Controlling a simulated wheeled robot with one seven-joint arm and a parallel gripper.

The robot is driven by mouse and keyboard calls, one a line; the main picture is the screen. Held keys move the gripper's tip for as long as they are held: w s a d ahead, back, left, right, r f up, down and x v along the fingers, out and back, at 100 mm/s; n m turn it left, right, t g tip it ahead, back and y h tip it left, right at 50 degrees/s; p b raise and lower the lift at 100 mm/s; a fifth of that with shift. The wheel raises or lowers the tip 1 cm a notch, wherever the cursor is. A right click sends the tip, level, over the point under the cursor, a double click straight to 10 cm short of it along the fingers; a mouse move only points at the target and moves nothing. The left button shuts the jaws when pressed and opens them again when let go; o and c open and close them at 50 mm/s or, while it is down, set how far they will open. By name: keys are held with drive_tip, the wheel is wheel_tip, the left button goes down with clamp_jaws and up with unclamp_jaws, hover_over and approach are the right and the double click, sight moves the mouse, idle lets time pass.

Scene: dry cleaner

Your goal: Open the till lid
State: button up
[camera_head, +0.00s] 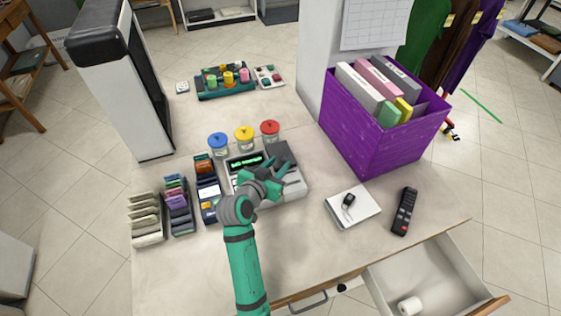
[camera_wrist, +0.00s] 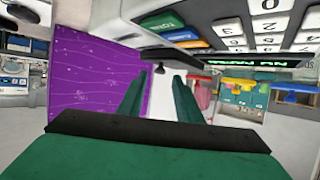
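The till (camera_head: 293,190) stands on the counter, a pale grey box with a lit green display and a dark grey raised panel (camera_head: 281,152) at its back right. I cannot tell whether this panel is the lid. My gripper (camera_head: 279,168) is over the till, close to the panel, and hides part of the till top. In the wrist view the two teal fingers of my gripper (camera_wrist: 158,88) are apart with nothing between them. The till (camera_wrist: 235,38) shows upside down there, with its keys and display at the top. Whether the fingers touch it is unclear.
A purple box of folders (camera_head: 379,140) stands right of the till. Three lidded jars (camera_head: 244,140) stand behind it, and card racks (camera_head: 178,207) to the left. A notepad (camera_head: 349,208), a remote (camera_head: 404,211) and an open drawer (camera_head: 432,277) are at the right front.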

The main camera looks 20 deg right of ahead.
sight(281, 153)
drive_tip(key=shift+x, duration=1.15)
clamp_jaws()
drive_tip(key=shift+r, duration=0.1)
